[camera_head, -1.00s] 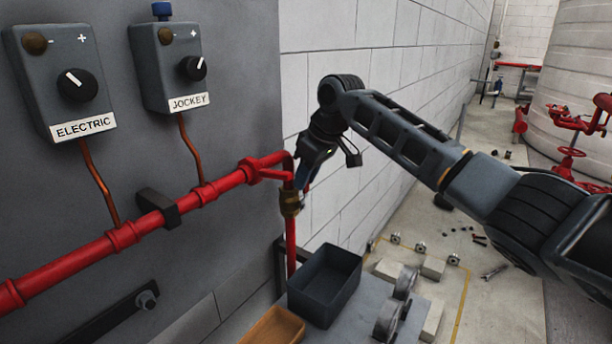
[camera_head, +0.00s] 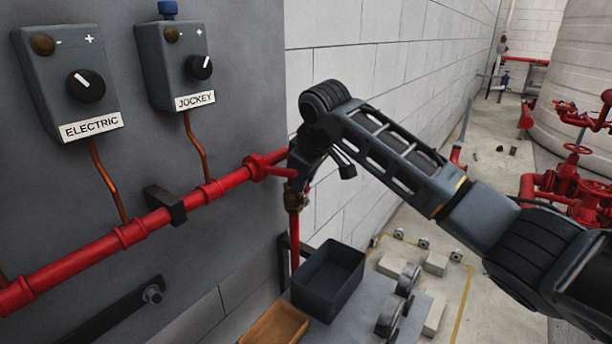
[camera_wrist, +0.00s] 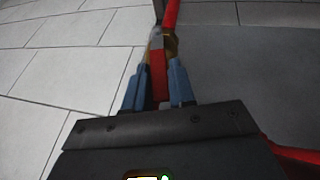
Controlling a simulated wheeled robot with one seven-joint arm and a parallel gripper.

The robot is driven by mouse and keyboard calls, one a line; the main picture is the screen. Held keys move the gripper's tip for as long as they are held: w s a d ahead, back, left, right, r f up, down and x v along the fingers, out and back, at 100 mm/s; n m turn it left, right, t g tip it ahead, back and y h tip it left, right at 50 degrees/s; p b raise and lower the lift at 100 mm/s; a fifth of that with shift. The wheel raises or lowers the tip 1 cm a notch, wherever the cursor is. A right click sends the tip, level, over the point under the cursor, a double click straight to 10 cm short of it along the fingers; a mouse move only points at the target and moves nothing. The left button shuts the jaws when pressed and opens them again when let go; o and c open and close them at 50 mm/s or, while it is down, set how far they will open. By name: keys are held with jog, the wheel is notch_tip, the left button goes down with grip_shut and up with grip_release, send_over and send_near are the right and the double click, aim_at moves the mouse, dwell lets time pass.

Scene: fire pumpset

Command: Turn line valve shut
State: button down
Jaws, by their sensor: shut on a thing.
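The line valve has a brass body (camera_head: 295,198) on the red pipe where it runs down at the panel's right edge. The brass also shows in the wrist view (camera_wrist: 170,42), just beyond my fingers. My gripper (camera_head: 298,178) is at the valve, with its fingertips largely hidden behind my wrist in the head view. In the wrist view, the blue fingers of my gripper (camera_wrist: 158,88) are closed on the two sides of a red handle (camera_wrist: 158,75), which leads up to the brass body. The handle's exact angle to the pipe is hard to tell.
The red pipe (camera_head: 130,232) runs along the grey panel below the ELECTRIC box (camera_head: 65,85) and JOCKEY box (camera_head: 172,65). A dark bin (camera_head: 328,280) and a brown tray (camera_head: 275,326) sit below the valve. A block wall (camera_head: 370,60) stands behind my arm.

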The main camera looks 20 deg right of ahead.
jog(key=c, duration=1)
grip_release()
jog(key=shift+b+v, duration=0.5)
jog(key=shift+v, duration=3.45)
